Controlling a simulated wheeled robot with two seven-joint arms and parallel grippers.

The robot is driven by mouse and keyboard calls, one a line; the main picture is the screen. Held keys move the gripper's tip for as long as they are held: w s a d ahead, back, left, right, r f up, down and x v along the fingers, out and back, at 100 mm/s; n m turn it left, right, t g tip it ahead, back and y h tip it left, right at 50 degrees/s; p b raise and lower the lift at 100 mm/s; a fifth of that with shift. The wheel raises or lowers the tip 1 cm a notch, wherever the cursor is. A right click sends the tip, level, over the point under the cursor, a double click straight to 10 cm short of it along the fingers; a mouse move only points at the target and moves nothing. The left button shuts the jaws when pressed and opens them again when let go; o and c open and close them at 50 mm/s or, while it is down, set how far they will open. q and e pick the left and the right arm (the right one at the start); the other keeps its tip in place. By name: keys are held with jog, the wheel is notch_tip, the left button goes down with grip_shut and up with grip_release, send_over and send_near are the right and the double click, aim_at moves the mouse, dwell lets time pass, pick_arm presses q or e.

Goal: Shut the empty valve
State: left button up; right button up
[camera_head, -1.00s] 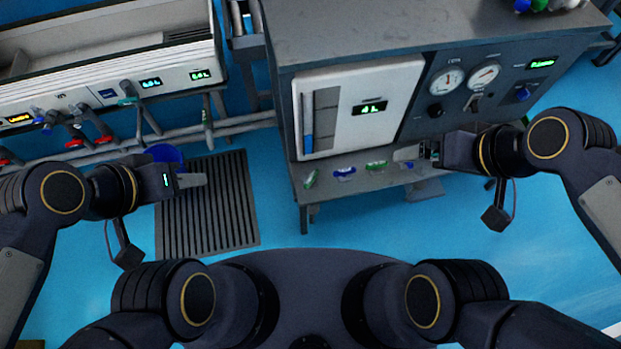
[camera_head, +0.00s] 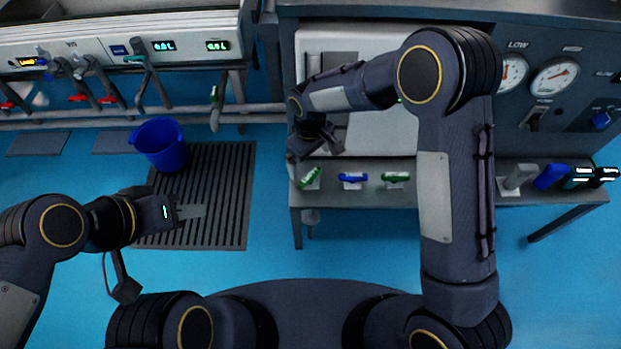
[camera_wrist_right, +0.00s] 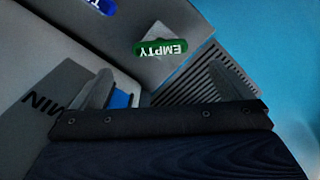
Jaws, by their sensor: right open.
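The green valve handle marked EMPTY (camera_wrist_right: 160,47) shows in the right wrist view, on a shelf edge near the slatted grate. In the head view the leftmost green handle (camera_head: 309,177), tilted, appears to be the same one. My right gripper (camera_head: 318,137) is just above that handle and the shelf, in front of the white tank panel, partly hidden by its arm. In the right wrist view my right gripper (camera_wrist_right: 165,92) has its fingers wide apart, empty, and is apart from the handle. My left gripper (camera_head: 190,215) is over the grate; its finger gap is unclear.
A blue handle (camera_head: 352,180) and another green handle (camera_head: 395,178) sit to the right on the shelf. The slatted grate (camera_head: 230,190) and a blue bucket (camera_head: 160,145) are at left. Pressure gauges (camera_head: 553,77) are at right. Blue floor in front is clear.

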aim_at(310, 175)
notch_tip(310, 175, down, 8)
jog(key=shift+r+b, duration=0.2)
jog(key=shift+b, duration=0.85)
jog(key=c, duration=1)
jog(key=shift+m, duration=0.4)
jog(key=m, duration=0.3)
jog(key=shift+m, duration=2.5)
